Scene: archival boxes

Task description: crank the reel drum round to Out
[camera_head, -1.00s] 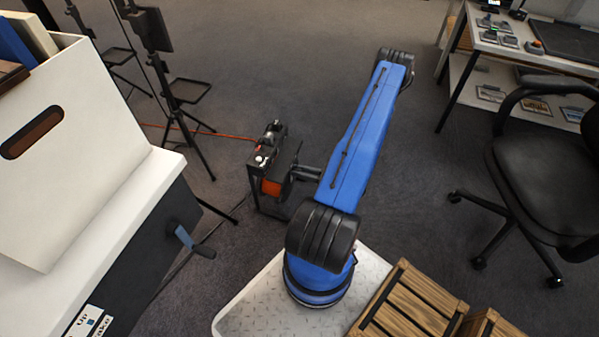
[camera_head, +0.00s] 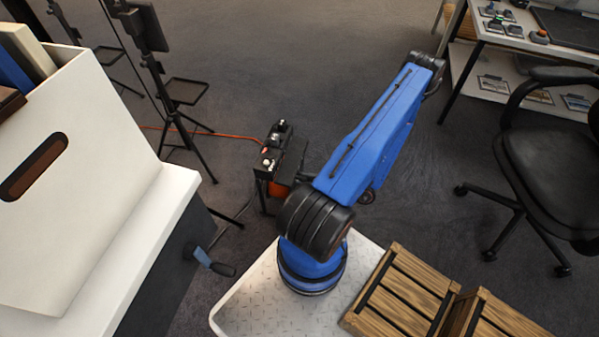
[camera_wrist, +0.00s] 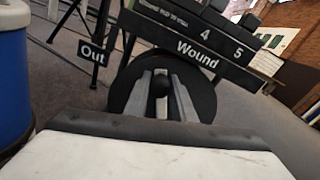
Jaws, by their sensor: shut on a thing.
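The reel unit (camera_head: 271,160) is a black box on a dark stand in the middle of the head view, with an orange drum part (camera_head: 278,189) low on it. A dark round disc (camera_wrist: 199,88) lies behind the fingers. A black "Out" label (camera_wrist: 92,53) is to the upper left of the knob, and a "Wound" label (camera_wrist: 197,54) is to its upper right. My arm hides my gripper in the head view.
Tripod stands (camera_head: 170,90) are behind. Wooden crates (camera_head: 405,300), an office chair (camera_head: 545,165) and a desk (camera_head: 560,55) are at the right.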

